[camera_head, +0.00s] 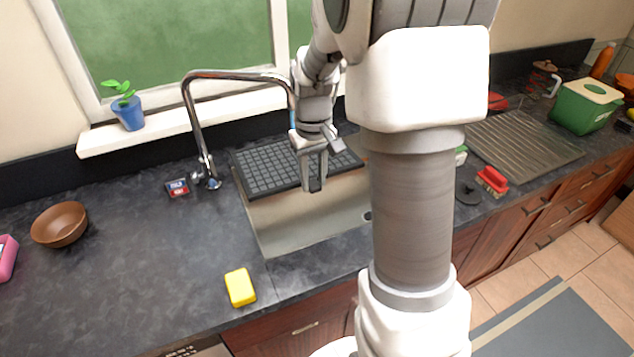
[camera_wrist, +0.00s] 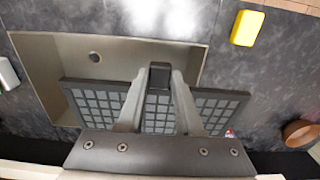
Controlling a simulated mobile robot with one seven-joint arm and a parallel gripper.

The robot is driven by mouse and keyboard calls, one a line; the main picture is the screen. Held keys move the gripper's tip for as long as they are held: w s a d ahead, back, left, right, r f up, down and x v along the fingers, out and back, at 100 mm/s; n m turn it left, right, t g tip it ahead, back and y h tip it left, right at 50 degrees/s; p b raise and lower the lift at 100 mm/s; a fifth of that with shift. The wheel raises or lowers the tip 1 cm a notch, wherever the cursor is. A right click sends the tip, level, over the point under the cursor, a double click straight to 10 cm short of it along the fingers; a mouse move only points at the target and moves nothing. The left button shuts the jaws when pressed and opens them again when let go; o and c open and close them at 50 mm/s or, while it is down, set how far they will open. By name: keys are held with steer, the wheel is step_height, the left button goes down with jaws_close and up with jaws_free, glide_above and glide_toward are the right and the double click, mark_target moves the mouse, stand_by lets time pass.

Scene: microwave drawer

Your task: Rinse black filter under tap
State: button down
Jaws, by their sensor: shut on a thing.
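The black filter (camera_head: 265,168) is a flat, rectangular panel with a grid pattern, held over the back part of the sink (camera_head: 290,232). It also shows in the wrist view (camera_wrist: 218,106), spanning the width of the sink below my gripper. My gripper (camera_head: 313,188) is shut on the filter, its fingers on either side of a dark raised part near the middle. The chrome tap (camera_head: 190,100) stands behind the sink at the left, its spout arching right toward my gripper. The spout's end is hidden behind my gripper, and no water is visible.
A brown bowl (camera_head: 60,224) and a small label (camera_head: 177,189) are to the left. The left counter is mostly clear.

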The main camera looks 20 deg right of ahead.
steer(key=shift+w+d+f+p, duration=0.1)
steer(key=shift+w+d+f, duration=0.1)
steer(key=shift+w, duration=0.8)
steer(key=shift+w+d+f+p, duration=0.1)
steer(key=shift+w+f+p, duration=0.1)
steer(key=shift+w, duration=0.8)
steer(key=shift+w+d+f+p, duration=0.1)
steer(key=shift+w+d+f, duration=0.1)
steer(key=shift+w, duration=0.8)
steer(key=shift+a, duration=0.1)
steer(key=s+a+b, duration=0.1)
steer(key=s+b, duration=0.1)
steer(key=s, duration=0.6)
steer(key=s+r+p, duration=0.2)
steer(key=s+r, duration=0.2)
steer(key=s, duration=0.1)
steer(key=shift+a, duration=0.35)
stand_by(0.5)
